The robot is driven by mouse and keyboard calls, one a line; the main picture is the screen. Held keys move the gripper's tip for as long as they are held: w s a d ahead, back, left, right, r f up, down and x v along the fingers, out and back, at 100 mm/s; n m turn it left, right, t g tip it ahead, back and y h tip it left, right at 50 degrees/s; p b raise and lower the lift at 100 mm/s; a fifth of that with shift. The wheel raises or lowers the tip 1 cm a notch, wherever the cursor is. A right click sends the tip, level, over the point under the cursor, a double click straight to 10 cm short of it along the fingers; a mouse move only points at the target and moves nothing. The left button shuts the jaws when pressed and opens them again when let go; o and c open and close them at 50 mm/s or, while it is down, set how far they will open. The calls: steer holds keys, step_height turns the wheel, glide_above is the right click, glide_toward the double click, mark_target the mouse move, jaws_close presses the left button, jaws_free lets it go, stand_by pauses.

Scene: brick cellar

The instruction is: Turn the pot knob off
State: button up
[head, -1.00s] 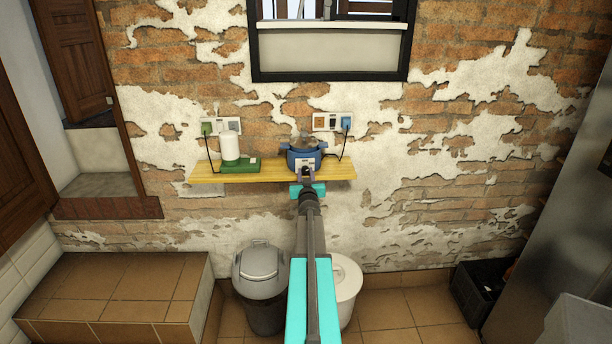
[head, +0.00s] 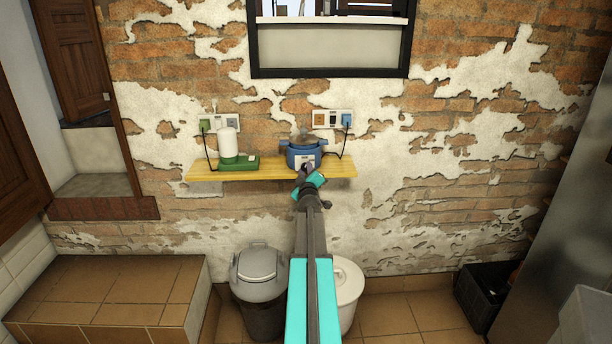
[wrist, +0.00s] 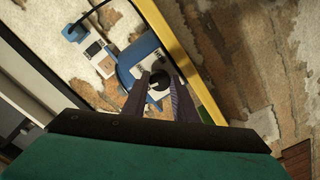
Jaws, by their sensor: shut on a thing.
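The blue pot (head: 303,154) with a clear lid stands on a yellow wooden shelf (head: 270,173) against the brick wall. It also shows in the wrist view (wrist: 138,56), with its white front panel toward me. The round black knob (wrist: 158,80) sits on that panel, between my fingertips. My gripper (wrist: 157,92) is shut on the knob, with one finger on each side. In the head view my gripper (head: 306,172) is at the pot's front, tilted, and hides the knob there. The knob's setting cannot be read.
A white cylinder (head: 228,143) on a green base (head: 238,163) stands left on the shelf. Sockets with plugs and cables are on the wall behind. A grey bin (head: 258,275) and a white bin (head: 347,285) stand below. The shelf's right end is clear.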

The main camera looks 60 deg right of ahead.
steer(key=shift+n+b, duration=0.4)
steer(key=shift+n, duration=0.9)
steer(key=o, duration=1.1)
steer(key=shift+w, duration=0.1)
steer(key=shift+s+a, duration=0.15)
steer(key=shift+s, duration=0.05)
steer(key=shift+v, duration=6.75)
steer(key=shift+w+a, duration=0.1)
steer(key=shift+w, duration=0.05)
